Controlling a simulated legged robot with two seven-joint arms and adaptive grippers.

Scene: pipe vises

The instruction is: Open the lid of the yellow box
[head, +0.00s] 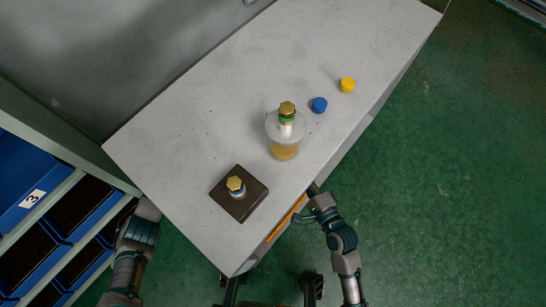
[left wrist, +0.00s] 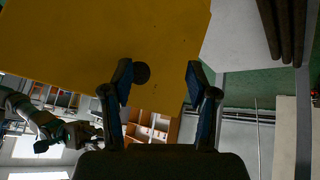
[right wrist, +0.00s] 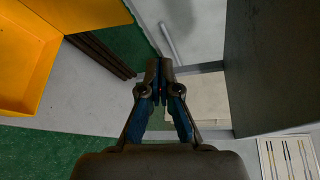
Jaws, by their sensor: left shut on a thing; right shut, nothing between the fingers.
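The yellow box shows in the head view only as a thin yellow strip (head: 285,219) past the table's near edge. In the left wrist view a broad yellow panel of the box (left wrist: 70,35), with a dark round spot, fills the upper left. My left gripper (left wrist: 158,80) is at this panel, its fingers apart with yellow between them; the exact contact is unclear. In the head view the table hides its fingers. In the right wrist view a yellow surface with a raised rim (right wrist: 25,60) lies upper left. My right gripper (right wrist: 160,65) is shut and empty, apart from it.
The grey table (head: 180,120) holds a vise on a dark base (head: 250,203), a round holder (head: 284,152) with a brass-topped fitting, a blue cap (head: 319,105) and a yellow cap (head: 347,85). Shelves with blue bins (head: 25,185) stand at the left. Green floor is clear at the right.

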